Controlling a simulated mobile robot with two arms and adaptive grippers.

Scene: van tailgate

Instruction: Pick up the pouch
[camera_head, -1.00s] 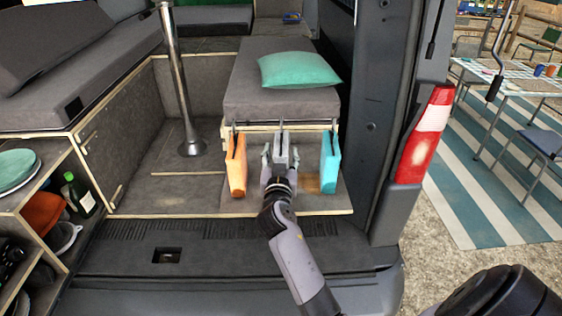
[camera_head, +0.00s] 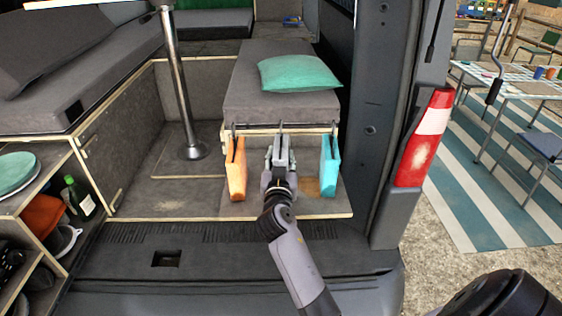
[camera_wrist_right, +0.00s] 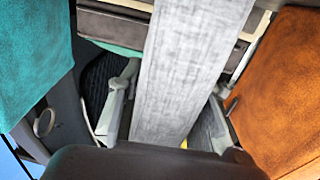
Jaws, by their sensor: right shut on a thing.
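A grey pouch (camera_head: 282,144) hangs from a rail at the front of the grey cushioned bench, between an orange pouch (camera_head: 236,170) on the left and a turquoise pouch (camera_head: 330,164) on the right. My right gripper (camera_head: 280,166) is shut on the grey pouch, one finger on each side. In the right wrist view the grey pouch (camera_wrist_right: 182,75) runs down between the fingers, with the turquoise pouch (camera_wrist_right: 32,60) at left and the orange pouch (camera_wrist_right: 285,95) at right. The grey pouch's lower end is hidden by my gripper. My left gripper is not in view.
The rail (camera_head: 262,126) sits below the bench cushion, which carries a green pillow (camera_head: 300,73). A metal post (camera_head: 180,90) stands to the left. Shelves with a bottle (camera_head: 78,195) are at far left. The van's door pillar (camera_head: 385,120) is close on the right.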

